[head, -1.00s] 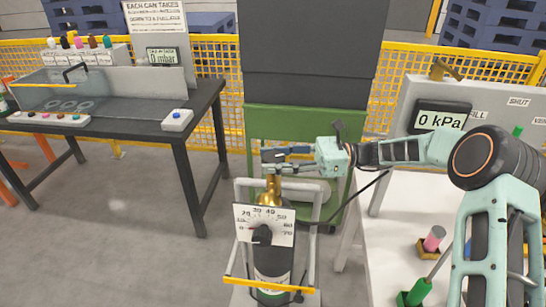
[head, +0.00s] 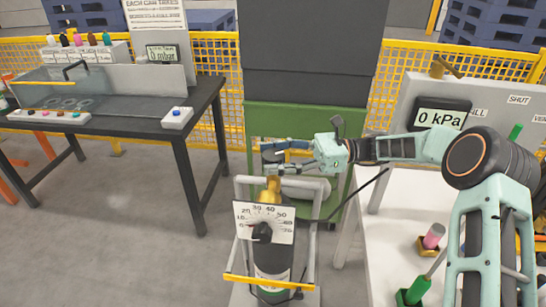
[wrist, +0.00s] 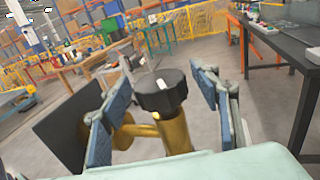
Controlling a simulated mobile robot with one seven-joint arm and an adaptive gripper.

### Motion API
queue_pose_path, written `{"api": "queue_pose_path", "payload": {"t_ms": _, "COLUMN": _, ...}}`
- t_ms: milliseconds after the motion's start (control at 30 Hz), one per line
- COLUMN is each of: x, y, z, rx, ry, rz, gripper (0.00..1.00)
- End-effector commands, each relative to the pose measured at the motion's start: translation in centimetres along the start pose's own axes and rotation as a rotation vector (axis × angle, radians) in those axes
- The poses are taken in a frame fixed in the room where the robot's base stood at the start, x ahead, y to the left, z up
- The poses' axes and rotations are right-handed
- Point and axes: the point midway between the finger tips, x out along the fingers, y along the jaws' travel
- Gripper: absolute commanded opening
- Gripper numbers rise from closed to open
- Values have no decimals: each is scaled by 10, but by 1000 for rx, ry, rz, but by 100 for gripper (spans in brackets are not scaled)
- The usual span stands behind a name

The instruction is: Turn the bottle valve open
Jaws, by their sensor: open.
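The bottle (head: 272,262) stands upright in a grey trolley frame, with a dial gauge plate (head: 264,223) in front of it. Its brass valve (head: 273,188) rises behind the gauge plate. In the wrist view the black ridged valve knob (wrist: 161,92) with a white mark tops the brass stem (wrist: 174,131). My gripper (head: 274,160) is at the valve top, coming from the right. In the wrist view its two blue-padded fingers (wrist: 158,100) are open, one on each side of the knob, with gaps to both. The knob is mostly hidden by the fingers in the head view.
A green and dark grey cabinet (head: 258,118) stands right behind the bottle. A black workbench (head: 150,122) is at left. A white table (head: 385,245) with a 0 kPa display (head: 441,117) is at right. Floor is clear left of the trolley.

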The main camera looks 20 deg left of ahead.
Motion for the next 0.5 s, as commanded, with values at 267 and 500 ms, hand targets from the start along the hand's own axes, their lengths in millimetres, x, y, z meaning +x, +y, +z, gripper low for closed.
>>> {"api": "queue_pose_path", "payload": {"t_ms": 267, "x": -1, "y": 0, "z": 20, "rx": -3, "ry": 2, "rz": -1, "gripper": 56}}
{"api": "queue_pose_path", "payload": {"t_ms": 500, "x": 0, "y": 0, "z": 66, "rx": -4, "ry": 1, "rz": -2, "gripper": 56}}
